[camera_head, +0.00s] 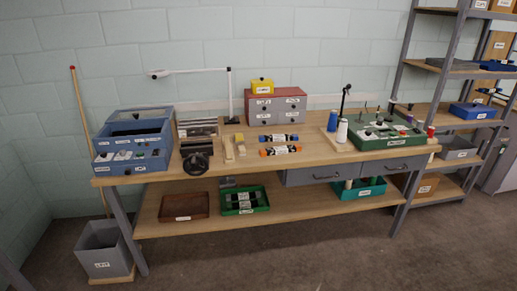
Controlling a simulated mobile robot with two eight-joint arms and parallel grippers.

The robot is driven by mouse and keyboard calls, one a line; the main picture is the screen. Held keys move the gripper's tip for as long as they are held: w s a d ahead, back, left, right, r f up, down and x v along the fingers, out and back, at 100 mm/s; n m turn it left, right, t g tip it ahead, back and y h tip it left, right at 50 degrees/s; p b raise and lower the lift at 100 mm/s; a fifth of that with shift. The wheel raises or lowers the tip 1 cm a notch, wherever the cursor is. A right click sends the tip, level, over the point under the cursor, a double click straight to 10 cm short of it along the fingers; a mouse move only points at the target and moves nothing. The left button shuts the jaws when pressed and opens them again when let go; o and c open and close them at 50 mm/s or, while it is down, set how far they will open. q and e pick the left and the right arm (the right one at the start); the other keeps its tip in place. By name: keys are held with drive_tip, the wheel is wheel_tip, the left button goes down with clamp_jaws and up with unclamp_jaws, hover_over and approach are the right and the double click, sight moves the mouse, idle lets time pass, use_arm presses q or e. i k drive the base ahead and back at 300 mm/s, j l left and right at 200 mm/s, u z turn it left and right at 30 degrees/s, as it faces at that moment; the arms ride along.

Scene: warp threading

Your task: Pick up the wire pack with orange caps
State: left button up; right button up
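The wire pack with orange caps (280,150) lies on the wooden workbench (250,167), near the middle of its top. It is dark with a pale label and orange ends, and lies roughly left to right. A similar pack with blue caps (278,138) lies just behind it, apart from it. Neither of my grippers is in view, and nothing touches the orange-capped pack.
A blue case (133,138) and a black roll (196,159) stand left. Small yellowish blocks (234,147) lie beside the pack. Spools (342,131) and a green board (385,135) are right. The bench front before the pack is clear.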

sight(277, 150)
drive_tip(key=i+u, duration=0.2)
drive_tip(key=i, duration=0.3)
drive_tip(key=i+l+u, duration=0.2)
drive_tip(key=i, duration=0.3)
drive_tip(key=i+l+u, duration=0.15)
drive_tip(key=i, duration=0.35)
drive_tip(key=i+l+u, duration=0.2)
drive_tip(key=i, duration=0.3)
drive_tip(key=i+l+u, duration=0.2)
drive_tip(key=i+l, duration=0.2)
